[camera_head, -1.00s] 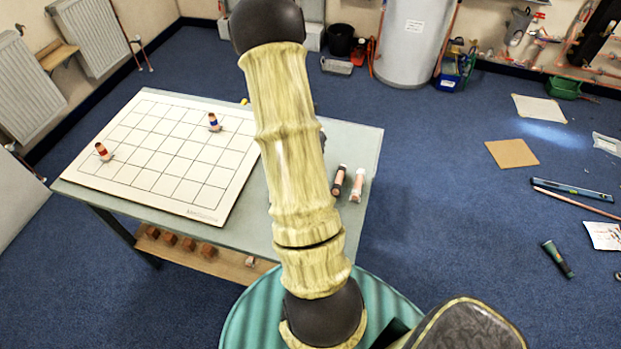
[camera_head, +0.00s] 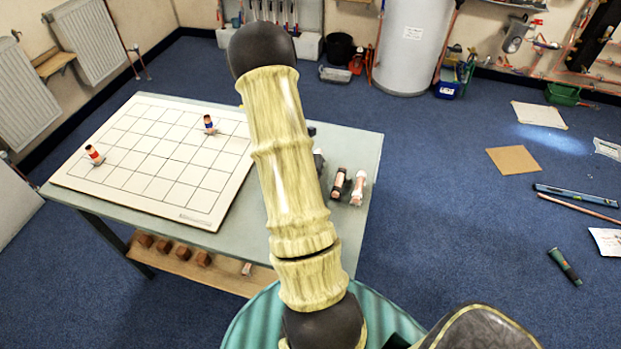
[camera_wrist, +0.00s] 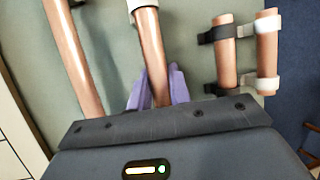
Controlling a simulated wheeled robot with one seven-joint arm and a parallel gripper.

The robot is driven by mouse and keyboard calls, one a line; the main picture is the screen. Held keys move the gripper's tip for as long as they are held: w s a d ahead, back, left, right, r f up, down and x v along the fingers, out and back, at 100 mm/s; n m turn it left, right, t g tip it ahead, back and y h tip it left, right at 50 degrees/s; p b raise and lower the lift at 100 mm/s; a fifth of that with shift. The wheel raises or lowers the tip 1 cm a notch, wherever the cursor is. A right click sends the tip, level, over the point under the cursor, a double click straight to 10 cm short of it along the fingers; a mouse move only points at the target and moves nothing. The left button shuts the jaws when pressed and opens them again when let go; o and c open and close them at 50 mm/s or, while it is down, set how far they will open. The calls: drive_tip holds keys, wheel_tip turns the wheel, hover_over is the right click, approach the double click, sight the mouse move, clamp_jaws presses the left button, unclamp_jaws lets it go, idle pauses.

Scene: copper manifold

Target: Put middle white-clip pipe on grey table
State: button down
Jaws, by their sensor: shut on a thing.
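In the wrist view, my gripper (camera_wrist: 157,92) has its purple fingers closed around a copper pipe (camera_wrist: 151,50) with a white clip (camera_wrist: 142,5) near its top end. The grey table (camera_wrist: 195,12) lies below; I cannot tell whether the pipe touches it. A longer-looking copper pipe (camera_wrist: 72,55) lies to the left, with part of a black clip at the top edge. To the right are a short pipe with black clips (camera_wrist: 226,55) and a short pipe with white clips (camera_wrist: 267,50). In the head view, my arm hides the gripper and held pipe.
In the head view, the grey table (camera_head: 355,145) carries a white gridded board (camera_head: 150,160) on its left. A red-banded pipe (camera_head: 95,155) and a blue-banded pipe (camera_head: 210,125) stand on the board. Short pipes (camera_head: 357,188) lie near the table's right edge.

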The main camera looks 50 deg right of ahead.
drive_tip(key=shift+f, duration=0.5)
drive_tip(key=shift+f, duration=0.1)
drive_tip(key=c, duration=1.3)
unclamp_jaws()
drive_tip(key=shift+w, duration=0.15)
drive_tip(key=shift+d+r, duration=0.1)
drive_tip(key=shift+r, duration=0.15)
drive_tip(key=p+v, duration=0.5)
drive_tip(key=v, duration=0.6)
drive_tip(key=shift+a+r, duration=0.3)
drive_tip(key=shift+a, duration=0.05)
